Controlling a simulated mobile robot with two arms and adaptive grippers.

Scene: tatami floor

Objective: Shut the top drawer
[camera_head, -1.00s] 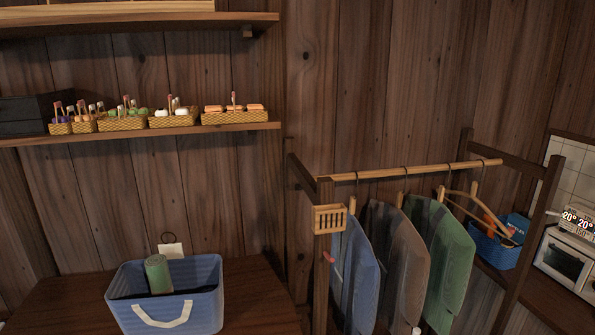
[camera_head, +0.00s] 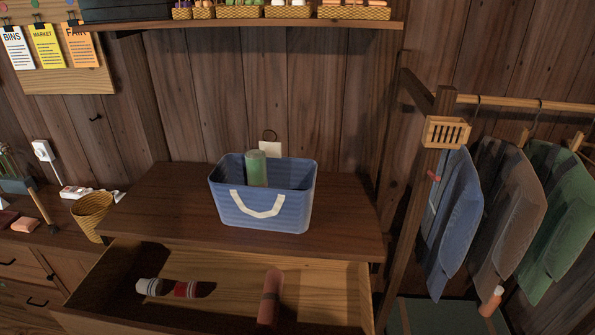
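The top drawer (camera_head: 320,265) of the brown wooden dresser (camera_head: 155,205) is pulled out toward me at the bottom of the head view. Its light wood inside shows, and its front edge runs partly out of the picture. A white and red rolled item (camera_head: 185,289) and a pinkish-red roll (camera_head: 270,296) lie in it. A blue basket (camera_head: 290,210) with a white handle stands on the dresser top and holds a green roll (camera_head: 256,168). Neither of my grippers is in view.
A clothes rack with blue, grey-brown and green garments (camera_head: 457,220) stands close on the right. A second wooden cabinet (camera_head: 25,262) with a wicker basket (camera_head: 92,214) is on the left. A wall shelf (camera_head: 300,24) runs above the dresser.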

